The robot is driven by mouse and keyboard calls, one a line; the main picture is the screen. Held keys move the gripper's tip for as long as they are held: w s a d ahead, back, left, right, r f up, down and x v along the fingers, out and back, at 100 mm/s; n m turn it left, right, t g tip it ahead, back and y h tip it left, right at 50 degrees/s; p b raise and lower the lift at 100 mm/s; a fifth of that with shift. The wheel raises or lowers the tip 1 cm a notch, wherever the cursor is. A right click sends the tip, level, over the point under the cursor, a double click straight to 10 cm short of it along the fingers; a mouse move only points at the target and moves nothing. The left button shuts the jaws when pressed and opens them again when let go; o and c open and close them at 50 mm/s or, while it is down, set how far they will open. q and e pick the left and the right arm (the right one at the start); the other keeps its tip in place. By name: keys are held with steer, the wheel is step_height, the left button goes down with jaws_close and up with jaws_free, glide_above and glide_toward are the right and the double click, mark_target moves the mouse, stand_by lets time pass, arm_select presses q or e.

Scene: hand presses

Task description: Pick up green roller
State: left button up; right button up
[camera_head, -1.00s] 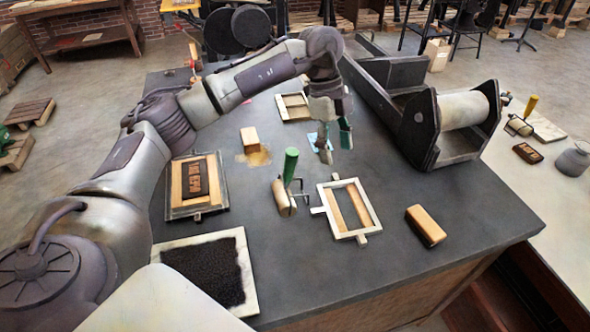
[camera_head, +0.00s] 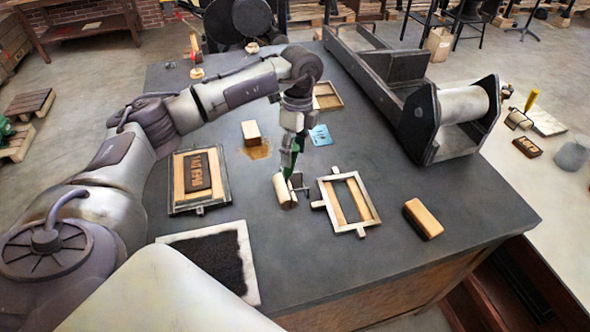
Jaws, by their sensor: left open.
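The green roller (camera_head: 284,190) stands on the dark table top with its pale cylinder low and its green handle pointing up. My left gripper (camera_head: 290,158) points down directly over it, with the fingers around or just in front of the upper handle. The fingers are open. Only part of the green handle shows between and below them, and I cannot tell whether they touch it. My right gripper is not in view.
A wooden frame (camera_head: 363,216) lies close to the right of the roller. A wooden block (camera_head: 423,219) lies further right, and a black inked pad (camera_head: 213,268) lies front left. A framed printing block (camera_head: 181,190) is at left. A large press (camera_head: 415,110) stands back right.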

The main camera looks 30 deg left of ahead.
arm_select(q)
steer(key=shift+s+a+f+p, duration=0.15)
steer(key=shift+f+p, duration=0.1)
steer(key=shift+f, duration=0.65)
steer(key=shift+s+d+f+p, duration=0.1)
steer(key=shift+f+p, duration=0.1)
steer(key=shift+f, duration=0.65)
jaws_close()
